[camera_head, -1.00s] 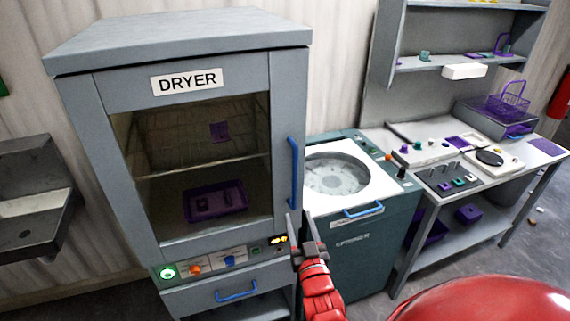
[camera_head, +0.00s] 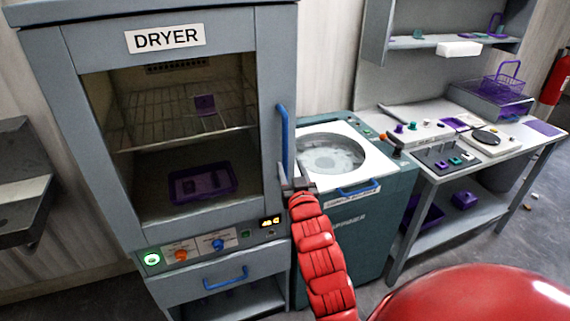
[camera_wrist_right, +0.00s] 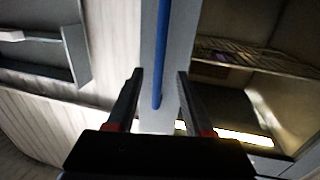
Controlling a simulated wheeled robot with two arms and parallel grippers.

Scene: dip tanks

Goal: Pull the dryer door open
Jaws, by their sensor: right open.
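The grey dryer (camera_head: 50,150) stands on the left in the head view. Its windowed door (camera_head: 75,130) looks shut. The door's upright blue handle (camera_head: 282,140) runs along its right edge. My right gripper (camera_head: 297,184) is at the lower end of the handle, open. In the right wrist view, the blue handle (camera_wrist_right: 163,50) shows between the two open fingers (camera_wrist_right: 160,75), with its lower end in the gap; neither finger visibly presses on it. My left gripper is out of view.
A round-tubbed machine (camera_head: 360,225) with a white top stands just right of the dryer, close to my right arm. A workbench (camera_head: 480,180) with small parts is farther right. A blue-handled drawer (camera_head: 226,278) is below the door.

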